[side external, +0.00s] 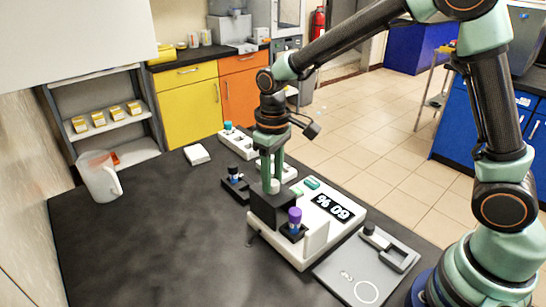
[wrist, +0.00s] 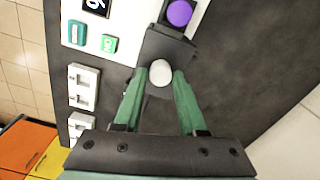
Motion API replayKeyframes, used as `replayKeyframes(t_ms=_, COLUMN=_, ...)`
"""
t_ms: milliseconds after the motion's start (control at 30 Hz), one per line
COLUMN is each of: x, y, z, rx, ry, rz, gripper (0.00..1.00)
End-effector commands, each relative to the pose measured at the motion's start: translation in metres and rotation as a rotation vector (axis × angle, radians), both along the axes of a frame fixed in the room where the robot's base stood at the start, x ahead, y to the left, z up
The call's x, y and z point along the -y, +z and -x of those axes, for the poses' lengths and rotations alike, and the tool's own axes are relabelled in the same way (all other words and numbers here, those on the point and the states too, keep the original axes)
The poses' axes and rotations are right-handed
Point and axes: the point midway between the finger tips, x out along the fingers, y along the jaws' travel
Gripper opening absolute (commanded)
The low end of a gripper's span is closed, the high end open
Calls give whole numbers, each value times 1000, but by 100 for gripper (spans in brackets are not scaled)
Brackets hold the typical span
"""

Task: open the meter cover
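The meter (side external: 318,232) is a white box with a lit display and green buttons; it also shows in the wrist view (wrist: 122,50). Its dark cover (side external: 268,210) sits closed at the meter's left end, with a pale round knob (side external: 275,186) on top. In the wrist view the cover (wrist: 170,47) lies below the knob (wrist: 160,73). My gripper (side external: 270,187) points down over the cover. Its green fingers (wrist: 160,76) stand either side of the knob, with a thin gap at the left finger. Contact at the right finger is unclear.
A purple-capped vial (side external: 295,218) stands close in front of the cover. A dark holder with a blue vial (side external: 234,175) is behind left, and a white rack (side external: 238,143) is behind. A grey plate (side external: 365,268) lies right. A jug (side external: 98,178) stands far left; the left tabletop is clear.

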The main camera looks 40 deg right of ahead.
Motion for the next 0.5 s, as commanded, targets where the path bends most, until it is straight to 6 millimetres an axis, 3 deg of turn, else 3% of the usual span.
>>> replayKeyframes(t_ms=367, x=0, y=0, z=1, rx=-4, ry=0, rz=1, gripper=64)
replayKeyframes(t_ms=500, x=0, y=11, z=0, rx=-1, ry=0, rz=0, gripper=64)
